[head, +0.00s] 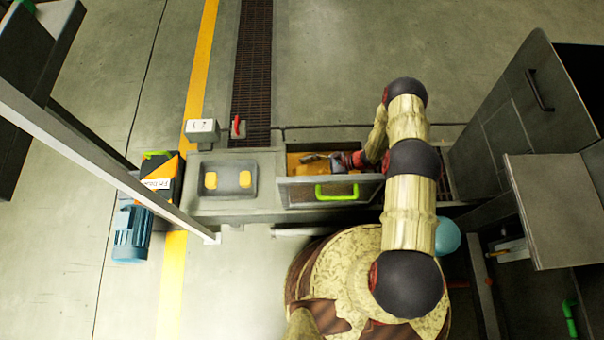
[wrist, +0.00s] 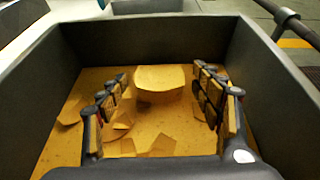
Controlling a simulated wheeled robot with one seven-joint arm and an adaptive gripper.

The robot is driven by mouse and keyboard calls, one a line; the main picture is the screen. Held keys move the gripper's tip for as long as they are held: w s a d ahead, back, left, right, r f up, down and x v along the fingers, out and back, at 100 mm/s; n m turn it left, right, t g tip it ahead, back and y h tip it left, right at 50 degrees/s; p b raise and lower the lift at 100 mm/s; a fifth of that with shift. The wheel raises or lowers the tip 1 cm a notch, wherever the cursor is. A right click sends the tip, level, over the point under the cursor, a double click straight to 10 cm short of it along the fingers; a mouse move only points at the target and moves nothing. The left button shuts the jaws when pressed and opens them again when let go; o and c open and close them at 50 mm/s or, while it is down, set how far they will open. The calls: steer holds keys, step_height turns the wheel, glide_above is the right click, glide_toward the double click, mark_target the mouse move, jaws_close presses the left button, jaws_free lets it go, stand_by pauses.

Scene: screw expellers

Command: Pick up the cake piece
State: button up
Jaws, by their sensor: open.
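The cake piece (wrist: 160,82) is a tan, roughly round flat slab in the wrist view. It lies inside a dark open bin (wrist: 284,84), near the middle of its floor. My gripper (wrist: 162,84) is open, with one finger to the left and one to the right of the cake piece, and nothing is held. I cannot tell whether either finger touches it. In the head view my gripper (head: 325,158) reaches into the bin (head: 330,190) from the right. The cake piece cannot be made out clearly there.
Smaller tan flakes (wrist: 160,145) lie scattered on the bin floor. The bin's walls stand close around my gripper. A dark cabinet (head: 520,105) stands to the right.

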steer(key=shift+c, duration=1.2)
steer(key=c, duration=1)
steer(key=shift+r, duration=0.1)
